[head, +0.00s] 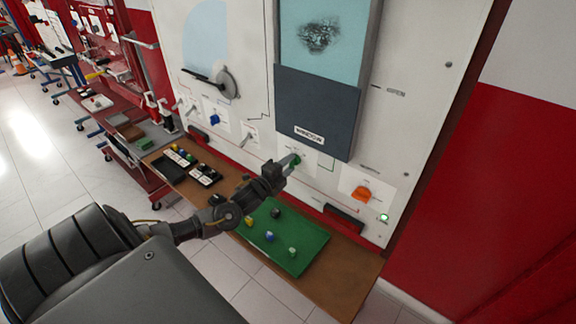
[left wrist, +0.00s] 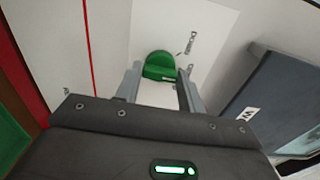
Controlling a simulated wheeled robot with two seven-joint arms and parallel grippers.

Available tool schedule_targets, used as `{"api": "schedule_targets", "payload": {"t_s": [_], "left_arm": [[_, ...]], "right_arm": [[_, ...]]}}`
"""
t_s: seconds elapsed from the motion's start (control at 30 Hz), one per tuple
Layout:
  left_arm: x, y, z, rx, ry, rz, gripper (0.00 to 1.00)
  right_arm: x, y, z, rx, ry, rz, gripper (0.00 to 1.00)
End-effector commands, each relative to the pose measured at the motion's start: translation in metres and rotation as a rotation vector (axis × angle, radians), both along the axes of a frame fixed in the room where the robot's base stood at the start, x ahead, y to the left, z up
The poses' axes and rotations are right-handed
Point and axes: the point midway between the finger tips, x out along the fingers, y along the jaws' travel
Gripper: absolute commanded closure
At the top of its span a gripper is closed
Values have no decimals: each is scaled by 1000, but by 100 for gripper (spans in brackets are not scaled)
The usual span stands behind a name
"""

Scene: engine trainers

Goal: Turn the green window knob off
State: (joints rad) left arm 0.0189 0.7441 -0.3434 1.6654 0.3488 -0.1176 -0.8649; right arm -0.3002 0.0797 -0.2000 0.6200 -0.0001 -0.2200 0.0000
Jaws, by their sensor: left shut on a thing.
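The green window knob (head: 297,160) sits on a white plate on the panel, just below the dark sliding window (head: 315,105) marked WINDOW. My left gripper (head: 289,163) reaches the knob from the left and front. In the left wrist view the green knob (left wrist: 160,65) lies between the two fingertips (left wrist: 159,74), and the gripper is shut on it. Its raised grip runs roughly across the picture, from finger to finger. Lettering beside it is partly hidden by the right finger. My right gripper is not in view.
An orange knob (head: 361,193) and a lit green lamp (head: 384,217) are to the right. A blue knob (head: 214,119) is to the left. Below, a brown bench (head: 345,275) holds a green mat (head: 312,243) with several small parts, and black trays.

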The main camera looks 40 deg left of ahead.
Motion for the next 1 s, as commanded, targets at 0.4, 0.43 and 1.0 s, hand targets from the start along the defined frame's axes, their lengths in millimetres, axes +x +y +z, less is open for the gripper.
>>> {"api": "schedule_targets", "payload": {"t_s": [0.4,0.43,1.0], "left_arm": [[0,0,0,-6,0,1,84],[0,0,0,-6,0,1,59],[-12,0,-3,-5,2,0,39]], "right_arm": [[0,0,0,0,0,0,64],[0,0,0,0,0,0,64],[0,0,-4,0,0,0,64]]}}
